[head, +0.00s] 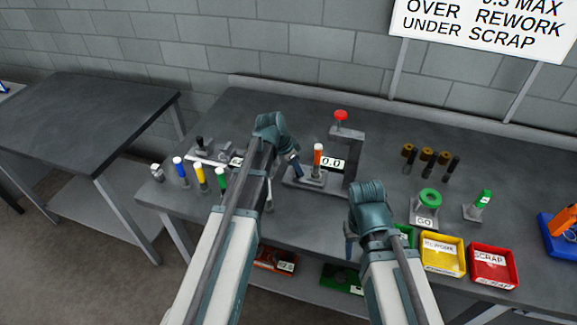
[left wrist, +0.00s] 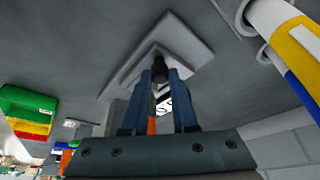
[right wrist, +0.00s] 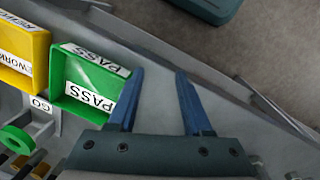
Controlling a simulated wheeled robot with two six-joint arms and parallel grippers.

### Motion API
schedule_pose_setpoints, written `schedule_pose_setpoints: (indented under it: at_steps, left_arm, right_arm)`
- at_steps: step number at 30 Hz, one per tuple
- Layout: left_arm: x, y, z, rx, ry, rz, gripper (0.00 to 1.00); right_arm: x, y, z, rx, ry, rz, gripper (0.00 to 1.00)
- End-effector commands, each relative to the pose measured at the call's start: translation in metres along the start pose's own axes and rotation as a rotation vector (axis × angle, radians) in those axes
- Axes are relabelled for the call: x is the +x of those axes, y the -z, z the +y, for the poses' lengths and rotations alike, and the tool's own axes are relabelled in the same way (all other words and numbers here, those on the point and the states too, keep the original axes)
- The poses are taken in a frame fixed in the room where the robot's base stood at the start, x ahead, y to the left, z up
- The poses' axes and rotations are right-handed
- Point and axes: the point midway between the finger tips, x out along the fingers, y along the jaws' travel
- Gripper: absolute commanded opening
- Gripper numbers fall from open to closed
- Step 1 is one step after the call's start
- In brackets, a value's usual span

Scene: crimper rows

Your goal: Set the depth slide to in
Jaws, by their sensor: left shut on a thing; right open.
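In the left wrist view my left gripper (left wrist: 160,82) is shut on a small black knob (left wrist: 160,68) above a stepped grey base (left wrist: 186,42). In the head view this gripper (head: 296,167) is down beside the grey gauge stand (head: 353,152), left of its orange cylinder (head: 318,156); the knob is hidden there. The display (head: 332,164) reads 0.0. I cannot tell the slide's setting from its markings. My right gripper (head: 350,242) is open and empty near the bench's front edge; its spread fingers (right wrist: 157,78) show beside the green PASS bin (right wrist: 88,82).
A grey fixture (head: 215,154) and several coloured-handled tools, one yellow (head: 201,178), stand left of my left gripper. Yellow REWORK (head: 441,253) and red SCRAP (head: 494,266) bins stand at the right front. A GO ring gauge (head: 428,198) stands behind them.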

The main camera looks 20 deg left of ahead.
Motion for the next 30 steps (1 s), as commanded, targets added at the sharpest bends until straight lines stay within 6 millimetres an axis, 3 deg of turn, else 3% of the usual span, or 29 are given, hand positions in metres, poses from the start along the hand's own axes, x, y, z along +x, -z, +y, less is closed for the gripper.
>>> schedule_pose_setpoints:
  at_steps: [9,23,24,28,30]
  left_arm:
    - [0.013,0.032,0.036,0.003,-0.002,0.001,0.0]
    - [0.016,0.038,0.042,0.001,-0.005,0.003,0.0]
    - [0.016,0.038,0.042,0.001,-0.006,0.004,0.34]
    - [0.016,0.038,0.042,0.001,-0.004,0.003,0.57]
    - [0.015,0.038,0.041,0.001,-0.003,0.002,0.57]
  right_arm:
    - [0.0,0.0,0.0,0.0,0.0,0.0,0.5]
    - [0.0,0.0,0.0,0.0,0.0,0.0,0.5]
    - [0.0,0.0,0.0,0.0,0.0,0.0,0.5]
    - [0.0,0.0,0.0,0.0,0.0,0.0,0.5]
    - [0.0,0.0,0.0,0.0,0.0,0.0,0.5]
